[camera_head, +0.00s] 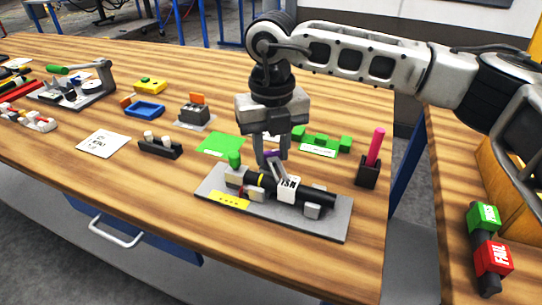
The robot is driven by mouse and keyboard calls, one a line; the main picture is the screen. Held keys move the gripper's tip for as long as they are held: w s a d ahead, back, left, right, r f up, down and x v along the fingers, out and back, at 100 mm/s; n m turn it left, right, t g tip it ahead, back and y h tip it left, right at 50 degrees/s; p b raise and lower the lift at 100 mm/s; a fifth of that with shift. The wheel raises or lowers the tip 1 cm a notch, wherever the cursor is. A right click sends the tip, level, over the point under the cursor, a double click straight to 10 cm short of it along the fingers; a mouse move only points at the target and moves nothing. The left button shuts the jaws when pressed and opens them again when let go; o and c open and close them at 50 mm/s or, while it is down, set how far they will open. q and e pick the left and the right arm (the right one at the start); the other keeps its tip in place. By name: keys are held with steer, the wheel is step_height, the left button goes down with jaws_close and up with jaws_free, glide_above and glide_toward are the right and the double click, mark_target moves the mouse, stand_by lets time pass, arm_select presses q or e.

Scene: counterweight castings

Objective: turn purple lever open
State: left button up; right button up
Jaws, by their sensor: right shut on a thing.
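The purple lever (272,154) shows as a small purple piece between the fingertips of my right gripper (271,160). It belongs to a black valve-like part (318,196) with a white marked block, mounted on a grey plate (225,200) near the table's front right. My right gripper points down from above and is shut on the lever. The fingers hide most of the lever, so its exact angle cannot be told. A green knob (235,159) stands at the left end of the same fixture. My left gripper is not in view.
A magenta-handled tool in a dark block (368,172) stands right of the fixture. A green block (322,141) and a green mat (220,145) lie behind it. Bare wood lies left of the plate.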

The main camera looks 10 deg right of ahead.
mark_target(273, 152)
steer(key=n+b, duration=0.2)
steer(key=n, duration=0.3)
steer(key=shift+w+d+b, duration=0.1)
steer(key=shift+b, duration=0.2)
steer(key=shift+r+n+b, duration=0.1)
steer(key=shift+n+b, duration=0.5)
steer(key=shift+n, duration=1.9)
steer(key=o, duration=1)
step_height(273, 152, up, 16)
steer(key=shift+p, duration=0.55)
